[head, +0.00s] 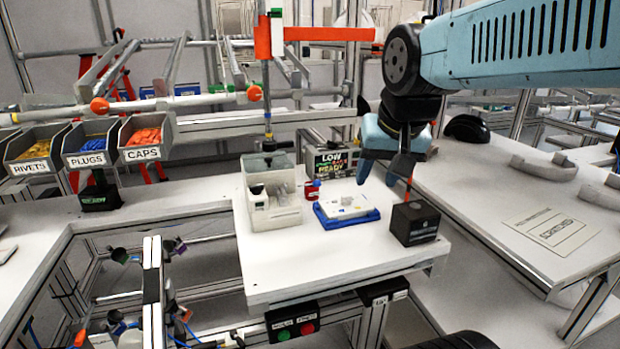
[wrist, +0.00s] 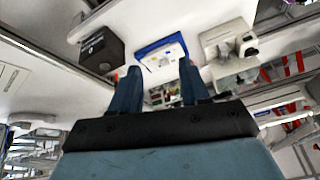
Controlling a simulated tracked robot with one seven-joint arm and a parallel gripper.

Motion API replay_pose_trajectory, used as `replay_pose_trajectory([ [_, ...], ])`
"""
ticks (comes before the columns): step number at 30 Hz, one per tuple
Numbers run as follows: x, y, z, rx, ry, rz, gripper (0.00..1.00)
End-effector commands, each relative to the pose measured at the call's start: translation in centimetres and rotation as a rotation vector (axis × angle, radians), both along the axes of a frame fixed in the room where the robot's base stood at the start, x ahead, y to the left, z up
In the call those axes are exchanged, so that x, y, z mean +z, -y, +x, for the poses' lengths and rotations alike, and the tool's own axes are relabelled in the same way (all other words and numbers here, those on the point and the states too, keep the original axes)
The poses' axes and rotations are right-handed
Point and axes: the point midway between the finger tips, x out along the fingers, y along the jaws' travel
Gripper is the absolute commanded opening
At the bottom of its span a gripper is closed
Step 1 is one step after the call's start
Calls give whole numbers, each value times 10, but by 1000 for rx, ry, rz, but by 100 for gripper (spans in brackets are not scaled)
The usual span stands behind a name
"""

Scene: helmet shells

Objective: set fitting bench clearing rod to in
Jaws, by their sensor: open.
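The fitting bench (head: 300,262) is a white table in the middle of the head view. A black block (head: 415,224) stands near its right edge. A thin reddish-brown rod (head: 408,178) stands upright above the block; I cannot tell for sure that it is the clearing rod, or its setting. My gripper (head: 378,180) is open and empty above the back right of the bench, up and left of the block, with its fingers pointing down. In the wrist view the open fingers (wrist: 160,68) frame the bench, and the block (wrist: 101,50) shows to their left.
A white plate on a blue tray (head: 330,220) lies left of the block. A white machine (head: 272,212) stands farther left, with a display reading LOW and READY (head: 335,162) behind. Bins (head: 90,143) hang at left. A side counter (head: 490,185) lies right.

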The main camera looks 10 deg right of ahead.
Motion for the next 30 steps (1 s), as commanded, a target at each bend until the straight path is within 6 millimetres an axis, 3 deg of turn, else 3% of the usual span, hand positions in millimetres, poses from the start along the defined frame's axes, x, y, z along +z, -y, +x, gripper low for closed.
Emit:
replay_pose_trajectory([
  [11, 25, -14, 96, -488, -124, 199, 46],
  [21, 22, -29, 184, -939, -223, 330, 46],
  [25, 17, -33, 208, -1072, -246, 361, 46],
  [30, 14, -36, 223, -1160, -261, 380, 46],
])
